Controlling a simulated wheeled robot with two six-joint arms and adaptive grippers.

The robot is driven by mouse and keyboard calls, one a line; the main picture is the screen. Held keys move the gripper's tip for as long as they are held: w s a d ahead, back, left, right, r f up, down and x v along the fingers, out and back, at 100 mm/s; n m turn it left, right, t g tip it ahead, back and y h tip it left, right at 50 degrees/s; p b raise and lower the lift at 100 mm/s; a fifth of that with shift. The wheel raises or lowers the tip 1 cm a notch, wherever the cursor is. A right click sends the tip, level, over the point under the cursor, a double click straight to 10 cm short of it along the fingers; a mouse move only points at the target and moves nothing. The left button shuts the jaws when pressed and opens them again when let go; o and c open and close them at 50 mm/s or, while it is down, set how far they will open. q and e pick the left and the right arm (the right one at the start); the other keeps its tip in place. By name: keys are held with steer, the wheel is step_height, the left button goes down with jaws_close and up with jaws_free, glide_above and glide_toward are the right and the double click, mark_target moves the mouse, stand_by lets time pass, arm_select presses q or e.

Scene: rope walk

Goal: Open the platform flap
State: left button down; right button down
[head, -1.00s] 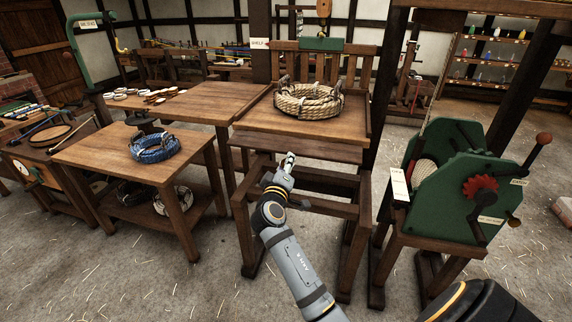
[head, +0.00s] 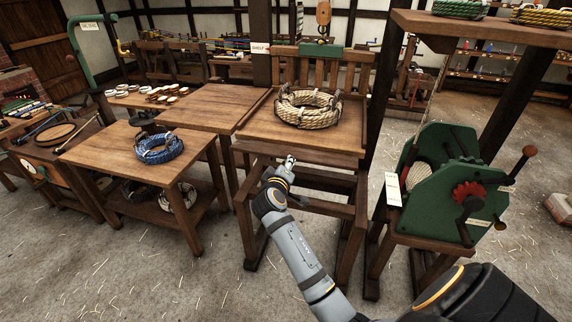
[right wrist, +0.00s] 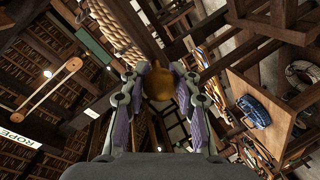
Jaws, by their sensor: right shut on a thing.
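The wooden platform (head: 255,127) stands at the centre of the head view with a coil of tan rope (head: 308,107) on top. A plank-like flap (head: 335,159) runs along its front edge. My right gripper (head: 290,160) is at the middle of this front edge. In the right wrist view, the right gripper (right wrist: 158,85) is shut on a rounded brass-coloured knob (right wrist: 157,84) between its fingers. The gripper hides where the knob joins the flap in the head view. My left gripper is not in view.
A green winch (head: 440,190) with a red gear and crank stands close on the right. A low table (head: 110,150) with a blue rope coil (head: 157,148) is on the left. An overhead shelf (head: 480,32) holds coils at top right. Straw-strewn floor lies open in front.

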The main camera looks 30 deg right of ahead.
steer(key=shift+r, duration=0.15)
steer(key=c, duration=1.4)
jaws_free()
steer(key=o, duration=0.4)
step_height(320, 180, up, 9)
steer(key=shift+f, duration=0.15)
steer(key=shift+s+a+r, duration=0.1)
steer(key=shift+r, duration=0.65)
steer(key=shift+r, duration=0.1)
